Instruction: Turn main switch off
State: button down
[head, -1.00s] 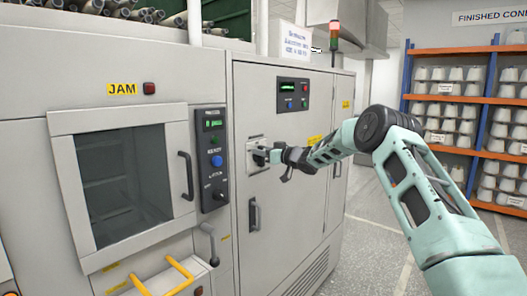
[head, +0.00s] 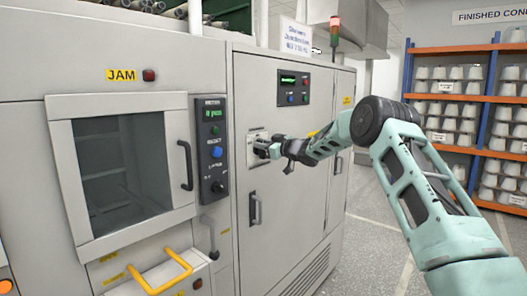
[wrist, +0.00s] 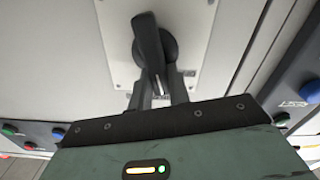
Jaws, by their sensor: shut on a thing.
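The main switch is a black rotary handle (wrist: 150,42) on a round black base, mounted on a pale plate (wrist: 195,50) with screws in its corners. In the wrist view the handle stands nearly upright, its top leaning slightly left. My gripper (wrist: 158,84) is shut on the lower part of the handle, with one dark finger on each side. In the head view my gripper (head: 268,150) is against the pale plate (head: 256,134) on the grey cabinet door. There my fingers hide most of the handle, and I cannot read any switch markings.
A door handle (head: 255,209) is below the switch. A control panel (head: 212,150) with buttons stands to the left, beside a windowed door (head: 120,175) with a black handle. A yellow handle (head: 160,276) juts out lower left. Shelves of cones (head: 465,115) stand at right.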

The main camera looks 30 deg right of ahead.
aim_at(253, 150)
jog(key=n+b, duration=0.2)
jog(key=f+n+b, duration=0.1)
jog(key=b, duration=0.1)
jog(key=shift+s+a+n, duration=0.15)
jog(key=shift+a+n, duration=0.2)
jog(key=shift+n, duration=0.05)
jog(key=n+b, duration=0.5)
jog(key=a+f+n+b, duration=0.1)
jog(key=n+b, duration=0.2)
jog(key=shift+s+f, duration=0.1)
jog(key=shift+s, duration=0.05)
jog(key=shift+f+n+b, duration=0.2)
jog(key=shift+n+b, duration=1.3)
jog(key=shift+b, duration=0.1)
jog(key=c, duration=1.3)
grip_release()
jog(key=shift+s, duration=0.1)
